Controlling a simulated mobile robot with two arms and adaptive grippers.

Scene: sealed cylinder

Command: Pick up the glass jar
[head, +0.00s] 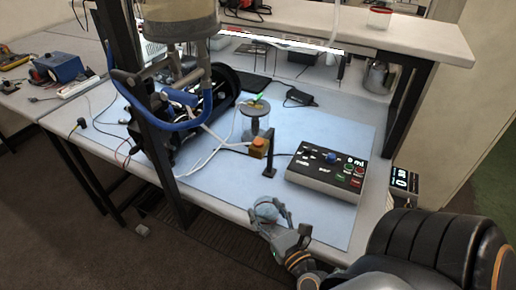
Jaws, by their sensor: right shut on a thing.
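My right gripper (266,212) is low in the middle of the head view, at the front edge of the workbench. It is shut on a small, pale bluish, rounded thing that its fingers partly cover; it looks glassy, but I cannot tell for sure that it is the glass jar. A clear jar with a red lid (379,18) stands upright on the upper shelf at the top right, far from my gripper. A clear glass-like cylinder (245,122) stands on the blue mat, apart from the gripper. My left gripper is not in view.
A grey control box (327,176) with coloured buttons stands on the blue mat (345,125) right of the gripper. A small black display (403,186) is at the right edge. A tall apparatus with a blue hose (185,122) and a black upright fill the left. A kettle (377,77) stands behind.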

